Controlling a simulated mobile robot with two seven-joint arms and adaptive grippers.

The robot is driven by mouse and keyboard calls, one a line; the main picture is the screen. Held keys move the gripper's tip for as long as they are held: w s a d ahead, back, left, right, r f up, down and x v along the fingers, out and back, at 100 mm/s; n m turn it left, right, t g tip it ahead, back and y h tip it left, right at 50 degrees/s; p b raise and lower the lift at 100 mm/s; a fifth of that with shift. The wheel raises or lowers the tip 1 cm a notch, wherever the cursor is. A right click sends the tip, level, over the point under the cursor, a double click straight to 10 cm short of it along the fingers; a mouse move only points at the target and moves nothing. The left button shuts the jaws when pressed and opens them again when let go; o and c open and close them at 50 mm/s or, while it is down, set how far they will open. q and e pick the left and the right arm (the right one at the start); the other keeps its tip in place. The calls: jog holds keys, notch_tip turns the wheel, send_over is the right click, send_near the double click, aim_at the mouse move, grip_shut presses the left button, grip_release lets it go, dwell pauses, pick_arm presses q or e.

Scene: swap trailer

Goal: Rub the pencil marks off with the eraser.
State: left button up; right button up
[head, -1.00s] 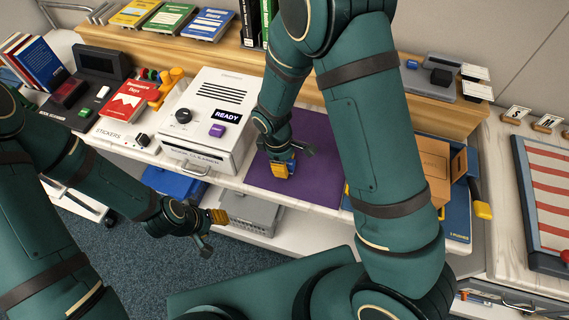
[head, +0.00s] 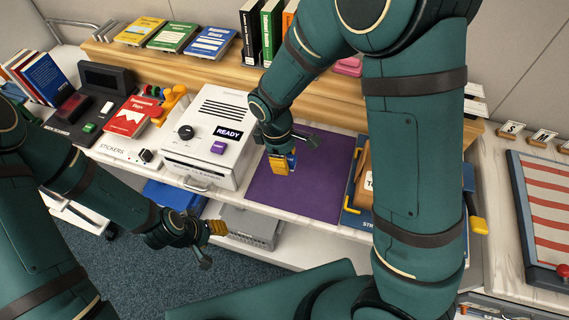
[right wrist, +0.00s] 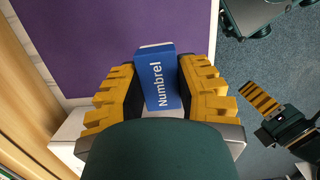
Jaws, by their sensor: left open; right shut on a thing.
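My right gripper (head: 281,163) is shut on a blue eraser (right wrist: 160,82) with a white end and the word "Numbrel" on it. The eraser shows clearly between the yellow fingers in the right wrist view. It is held over the purple mat (head: 315,185), near the mat's left side; I cannot tell whether it touches. No pencil marks can be made out in either view. My left gripper (head: 216,228) is open and empty, in front of the counter and away from the mat.
A white machine marked "READY" (head: 212,120) stands left of the mat. A blue item with a brown holder (head: 362,180) lies to its right, partly behind my right arm. Books (head: 210,42) line the wooden shelf behind. The mat's front and middle are clear.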

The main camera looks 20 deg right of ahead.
jog(key=o, duration=0.5)
jog(key=c, duration=0.5)
